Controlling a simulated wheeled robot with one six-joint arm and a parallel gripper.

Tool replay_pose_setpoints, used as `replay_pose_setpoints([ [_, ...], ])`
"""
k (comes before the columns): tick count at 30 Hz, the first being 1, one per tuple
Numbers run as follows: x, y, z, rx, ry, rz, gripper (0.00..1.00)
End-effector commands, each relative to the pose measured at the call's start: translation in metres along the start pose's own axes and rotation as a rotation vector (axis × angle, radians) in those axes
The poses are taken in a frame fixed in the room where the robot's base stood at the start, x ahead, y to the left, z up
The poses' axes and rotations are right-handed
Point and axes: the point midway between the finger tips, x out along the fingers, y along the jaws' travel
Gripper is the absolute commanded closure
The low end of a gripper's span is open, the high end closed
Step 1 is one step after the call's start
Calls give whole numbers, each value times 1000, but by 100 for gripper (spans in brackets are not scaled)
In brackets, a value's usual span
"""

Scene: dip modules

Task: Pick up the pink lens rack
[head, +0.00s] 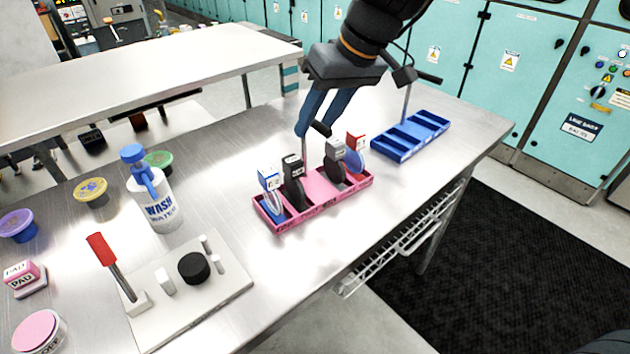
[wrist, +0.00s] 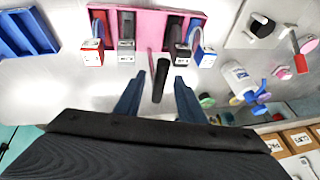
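The pink lens rack (head: 318,190) stands on the metal table and also shows in the wrist view (wrist: 149,29). It holds several upright lenses with white, black, grey and red tabs. A thin post rises from its middle to a black handle (head: 320,129), which also shows in the wrist view (wrist: 161,79). My gripper (head: 314,122) is open above the rack. In the wrist view its two blue fingers (wrist: 157,88) are apart, with the black handle between and slightly beyond their tips. I cannot tell whether either finger touches the handle.
An empty blue rack (head: 402,147) with its own post and handle stands to the right. A wash bottle (head: 154,200), a board with a red-handled lever (head: 190,290) and several round pads are on the left. Bare table lies between bottle and pink rack.

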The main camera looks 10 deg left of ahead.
Motion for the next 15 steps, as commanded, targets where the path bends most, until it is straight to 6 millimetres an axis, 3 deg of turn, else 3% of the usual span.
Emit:
replay_pose_setpoints([
  [4, 11, 0, 0, 2, -1, 0, 64],
  [11, 13, 1, 1, 3, 0, 2, 64],
  [15, 12, 2, 1, 3, 0, 2, 86],
])
